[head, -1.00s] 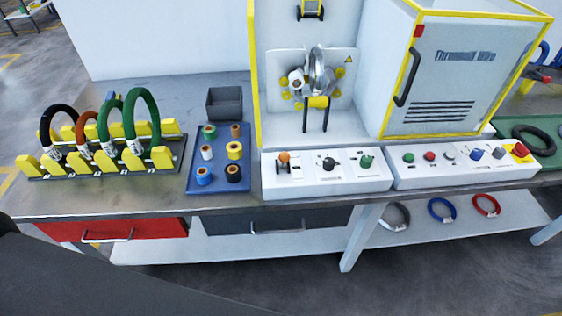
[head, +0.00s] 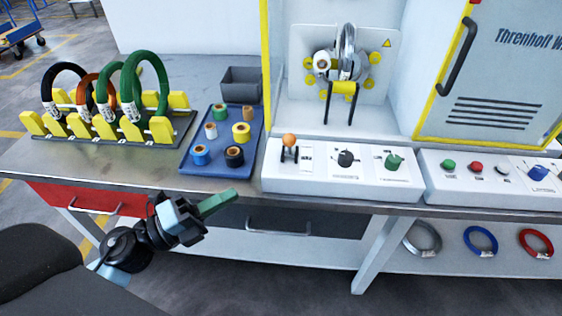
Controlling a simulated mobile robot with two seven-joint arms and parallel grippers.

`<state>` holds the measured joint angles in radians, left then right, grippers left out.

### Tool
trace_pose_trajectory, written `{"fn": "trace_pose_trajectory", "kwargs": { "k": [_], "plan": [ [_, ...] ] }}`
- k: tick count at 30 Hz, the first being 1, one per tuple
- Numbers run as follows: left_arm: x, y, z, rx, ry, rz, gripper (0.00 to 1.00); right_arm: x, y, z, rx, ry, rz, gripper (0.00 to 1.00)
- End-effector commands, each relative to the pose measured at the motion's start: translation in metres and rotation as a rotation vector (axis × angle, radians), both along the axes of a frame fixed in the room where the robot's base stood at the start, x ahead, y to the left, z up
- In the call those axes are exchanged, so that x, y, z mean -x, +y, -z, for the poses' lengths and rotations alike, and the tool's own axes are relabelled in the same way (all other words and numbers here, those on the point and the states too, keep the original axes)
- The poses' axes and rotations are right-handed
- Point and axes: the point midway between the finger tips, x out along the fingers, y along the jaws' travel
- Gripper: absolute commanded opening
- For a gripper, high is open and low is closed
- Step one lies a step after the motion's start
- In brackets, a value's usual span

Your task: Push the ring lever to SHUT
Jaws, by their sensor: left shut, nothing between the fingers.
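The lever with an orange ball knob (head: 289,140) stands at the left end of the white control panel (head: 330,189). A small label is beside it, but its print is too small to read. I take it for the ring lever. My left gripper (head: 217,203) is in front of the bench's front edge, below and left of the lever and apart from it. Its green fingers are shut and empty, pointing right. My right gripper is not in view. The steel ring (head: 348,45) of the wrapping machine is behind the panel, above a yellow roll.
A dark knob (head: 346,158) and a green knob (head: 394,161) share the panel. A blue tray (head: 222,165) of tape rolls lies left of it, with a grey bin (head: 241,84) behind. A coil rack (head: 105,135) stands further left. The yellow-edged cabinet (head: 500,80) is at right.

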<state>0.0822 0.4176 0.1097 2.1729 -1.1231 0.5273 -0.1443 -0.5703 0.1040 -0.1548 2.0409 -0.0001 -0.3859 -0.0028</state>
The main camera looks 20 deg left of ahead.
Motion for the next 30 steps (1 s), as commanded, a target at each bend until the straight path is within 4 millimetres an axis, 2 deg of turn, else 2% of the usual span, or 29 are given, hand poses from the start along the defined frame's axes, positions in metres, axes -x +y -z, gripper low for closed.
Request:
{"fn": "trace_pose_trajectory", "kwargs": {
  "k": [14,19,30],
  "plan": [
    [-0.005,-0.004,-0.004,-0.007,-0.008,0.002,0.0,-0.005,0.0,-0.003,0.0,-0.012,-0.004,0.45],
    [-0.023,-0.018,-0.01,-0.006,-0.011,0.002,0.0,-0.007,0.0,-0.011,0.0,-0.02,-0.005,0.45],
    [-0.076,-0.062,-0.021,-0.004,-0.01,0.002,0.0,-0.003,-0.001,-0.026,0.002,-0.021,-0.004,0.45]
  ]
}}
